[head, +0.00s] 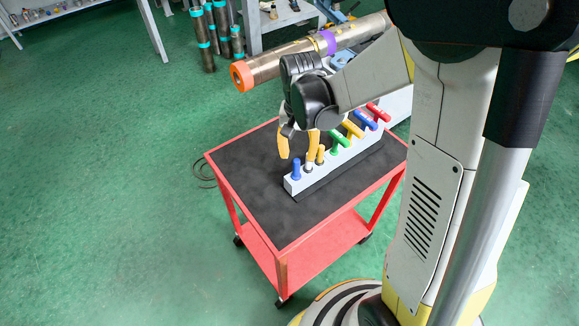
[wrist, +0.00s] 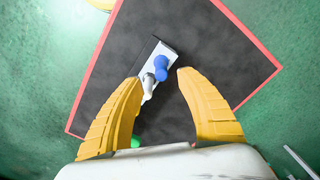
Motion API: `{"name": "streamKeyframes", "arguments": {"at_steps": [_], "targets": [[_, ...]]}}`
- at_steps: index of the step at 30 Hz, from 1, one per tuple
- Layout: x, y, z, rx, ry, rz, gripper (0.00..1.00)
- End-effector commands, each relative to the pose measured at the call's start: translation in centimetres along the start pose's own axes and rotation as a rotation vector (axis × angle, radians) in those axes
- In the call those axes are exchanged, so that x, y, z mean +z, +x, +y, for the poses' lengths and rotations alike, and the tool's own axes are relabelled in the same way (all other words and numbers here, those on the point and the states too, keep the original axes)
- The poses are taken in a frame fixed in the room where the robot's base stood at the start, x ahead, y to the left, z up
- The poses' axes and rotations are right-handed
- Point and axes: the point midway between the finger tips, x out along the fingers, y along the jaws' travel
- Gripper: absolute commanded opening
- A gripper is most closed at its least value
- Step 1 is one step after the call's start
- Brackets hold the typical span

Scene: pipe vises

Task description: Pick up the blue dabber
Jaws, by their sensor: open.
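A blue dabber (head: 296,169) stands upright at the near left end of the white rack (head: 291,187) on the cart. It also shows in the wrist view (wrist: 160,64), just ahead of my fingertips. A second blue piece (head: 366,120) leans near the rack's far end. My gripper (head: 298,146) has yellow fingers and is open above the rack's near end. In the wrist view my gripper (wrist: 160,77) has its fingers spread to either side of the rack, with nothing held. Contact with the blue dabber does not show. The fingers partly hide the rack.
The red cart (head: 283,245) has a black mat top with clear room left of the rack. Green, yellow and red dabbers (head: 378,112) share the rack. A large pipe with an orange end (head: 242,76) lies behind my gripper.

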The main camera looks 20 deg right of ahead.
Motion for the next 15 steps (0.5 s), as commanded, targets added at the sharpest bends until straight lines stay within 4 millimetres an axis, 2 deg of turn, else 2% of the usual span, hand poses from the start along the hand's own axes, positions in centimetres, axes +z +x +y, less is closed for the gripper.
{"name": "streamKeyframes", "arguments": {"at_steps": [1,3,11,15], "targets": [[0.0,1.2,0.0,0.000,-0.001,0.000,0.44],[0.0,2.1,0.0,0.000,-0.001,0.001,0.44],[0.1,3.9,-0.1,-0.001,-0.002,0.001,0.44],[0.3,6.2,-0.3,-0.001,-0.002,0.002,0.44]]}}
